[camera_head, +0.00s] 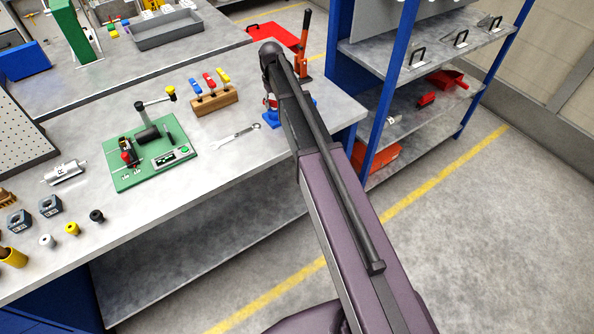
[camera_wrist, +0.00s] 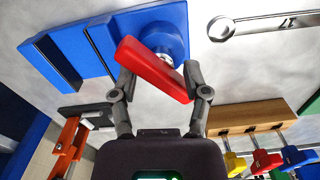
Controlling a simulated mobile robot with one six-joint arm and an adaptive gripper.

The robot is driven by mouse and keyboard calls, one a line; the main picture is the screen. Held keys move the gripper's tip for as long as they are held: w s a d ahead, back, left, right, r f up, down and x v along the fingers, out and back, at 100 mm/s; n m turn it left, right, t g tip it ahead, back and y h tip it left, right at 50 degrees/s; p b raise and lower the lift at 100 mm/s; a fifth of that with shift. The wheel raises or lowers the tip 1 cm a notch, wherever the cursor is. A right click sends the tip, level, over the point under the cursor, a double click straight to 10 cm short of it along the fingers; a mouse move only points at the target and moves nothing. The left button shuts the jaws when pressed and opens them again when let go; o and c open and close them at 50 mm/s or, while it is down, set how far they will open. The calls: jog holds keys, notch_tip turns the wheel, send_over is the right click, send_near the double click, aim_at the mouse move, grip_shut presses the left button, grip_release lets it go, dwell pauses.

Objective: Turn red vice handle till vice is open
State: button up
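The blue vice (camera_wrist: 92,52) lies at the upper left of the wrist view, with a dark strip (camera_wrist: 58,62) near its left end. Its red handle (camera_wrist: 150,68) is a bar slanting down to the right across the round blue end. My gripper (camera_wrist: 158,82) is open, with one finger on each side of the handle. The fingertips are close to the bar's two ends; I cannot tell whether they touch it. In the head view, the vice (camera_head: 271,122) shows only partly beside my arm, which hides the gripper.
A wrench (camera_head: 236,137) and a wooden block (camera_head: 214,101) with coloured-handled tools are left of the vice. A green board (camera_head: 150,155) with fixtures is farther left. A blue-framed shelf (camera_head: 385,85) stands close on the right.

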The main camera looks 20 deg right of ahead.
jog(key=m, duration=0.5)
jog(key=shift+a+m, duration=0.1)
jog(key=shift+m, duration=0.2)
jog(key=m, duration=0.5)
notch_tip(320, 180, up, 14)
jog(key=p, duration=1.4)
jog(key=s+f+n+b, duration=0.3)
jog(key=s+f+b, duration=0.2)
jog(key=s, duration=0.5)
jog(key=s+f+n+b, duration=0.2)
jog(key=s+f+b, duration=0.4)
jog(key=s, duration=0.3)
jog(key=s+f+n+b, duration=0.3)
jog(key=s+f+b, duration=0.2)
jog(key=s, duration=0.5)
jog(key=shift+s+a+f+n+b, duration=0.15)
jog(key=shift+s+f+n+b, duration=0.15)
jog(key=shift+s+f+b, duration=0.05)
jog(key=shift+r, duration=0.1)
notch_tip(320, 180, up, 16)
jog(key=r+m+p, duration=0.1)
jog(key=p, duration=1.6)
send_over(273, 102)
jog(key=w, duration=0.1)
jog(key=shift+w+d+f, duration=0.2)
jog(key=shift+d+f, duration=0.05)
jog(key=shift+d, duration=0.05)
